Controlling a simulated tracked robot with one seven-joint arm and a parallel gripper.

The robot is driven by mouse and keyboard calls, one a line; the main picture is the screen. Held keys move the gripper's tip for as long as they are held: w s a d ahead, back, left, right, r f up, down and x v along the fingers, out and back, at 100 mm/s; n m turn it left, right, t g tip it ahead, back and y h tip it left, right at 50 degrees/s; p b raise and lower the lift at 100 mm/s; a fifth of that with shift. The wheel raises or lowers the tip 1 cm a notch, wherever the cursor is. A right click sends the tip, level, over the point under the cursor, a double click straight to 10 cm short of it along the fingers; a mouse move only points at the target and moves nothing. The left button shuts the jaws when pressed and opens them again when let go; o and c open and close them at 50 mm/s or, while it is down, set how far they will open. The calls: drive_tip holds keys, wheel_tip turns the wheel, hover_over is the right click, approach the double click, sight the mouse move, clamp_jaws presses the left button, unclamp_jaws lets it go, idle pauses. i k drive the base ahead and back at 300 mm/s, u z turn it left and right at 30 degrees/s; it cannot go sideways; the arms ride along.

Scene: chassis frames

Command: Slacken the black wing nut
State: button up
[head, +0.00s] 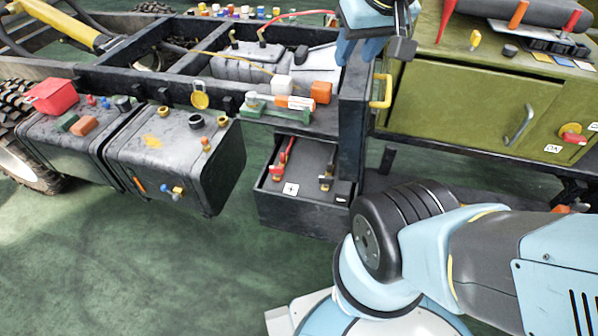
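An open dark battery box (310,212) sits below the chassis frame at the picture's centre. In it are a red terminal part (283,160) beside a plus label (291,188), and a black terminal part (326,178) with a small brass-coloured bit. The black part is probably where the black wing nut is, but it is too small to make out its wings. My gripper (376,48) is at the top edge, partly cut off, above and to the right of the box and well apart from it. Its fingers are not clear enough to tell open from shut.
A dark post with a yellow handle (381,91) stands right of the box, near an olive cabinet (470,100). Black tanks (172,150) with small caps and blocks are at left. An orange block (321,92) sits on the frame above.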

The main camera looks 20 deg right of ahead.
sight(325, 181)
drive_tip(key=k, duration=1)
drive_tip(key=z, duration=0.05)
